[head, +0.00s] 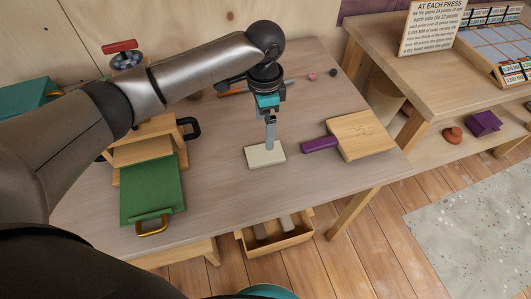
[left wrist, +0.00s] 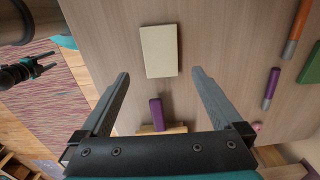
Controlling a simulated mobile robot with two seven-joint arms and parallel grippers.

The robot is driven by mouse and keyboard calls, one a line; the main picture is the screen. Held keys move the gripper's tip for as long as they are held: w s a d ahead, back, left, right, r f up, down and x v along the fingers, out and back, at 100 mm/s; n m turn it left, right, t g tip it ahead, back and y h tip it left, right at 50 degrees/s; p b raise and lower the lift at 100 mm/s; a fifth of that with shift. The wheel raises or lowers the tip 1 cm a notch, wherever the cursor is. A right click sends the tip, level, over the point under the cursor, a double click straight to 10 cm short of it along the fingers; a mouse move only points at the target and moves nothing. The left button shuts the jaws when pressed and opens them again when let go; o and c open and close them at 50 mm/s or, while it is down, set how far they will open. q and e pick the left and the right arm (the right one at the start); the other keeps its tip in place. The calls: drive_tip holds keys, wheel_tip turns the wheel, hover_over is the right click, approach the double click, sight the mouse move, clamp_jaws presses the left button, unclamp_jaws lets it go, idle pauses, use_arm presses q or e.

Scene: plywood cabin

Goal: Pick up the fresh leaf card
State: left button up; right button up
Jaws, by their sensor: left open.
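The leaf card, a pale cream rectangular block (head: 262,157), lies flat on the wooden table. It also shows in the left wrist view (left wrist: 159,50), beyond the fingertips and roughly centred between their lines. My left gripper (head: 270,147) points down above the card; one finger overlaps the card's far edge in the head view. In the left wrist view its two fingers (left wrist: 159,75) are spread wide with nothing between them. I cannot tell the exact height gap. A dark gripper, seemingly my right one (left wrist: 24,72), shows small at the left, too small to judge.
A wooden board (head: 362,135) with a purple handle (head: 320,144) lies right of the card. A green press-like piece (head: 152,188) with a brass handle stands left. An open drawer (head: 272,236) juts out below the front edge.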

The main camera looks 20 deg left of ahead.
sight(265, 153)
use_arm(q)
wheel_tip(265, 153, down, 4)
drive_tip(key=shift+r+b, duration=0.25)
drive_tip(key=shift+b, duration=0.1)
drive_tip(key=shift+f, duration=0.7)
wheel_tip(265, 153, down, 5)
drive_tip(key=shift+r+b, duration=0.1)
drive_tip(key=shift+b, duration=0.95)
drive_tip(key=c, duration=1.2)
use_arm(e)
drive_tip(key=f, duration=0.3)
drive_tip(key=shift+w, duration=0.35)
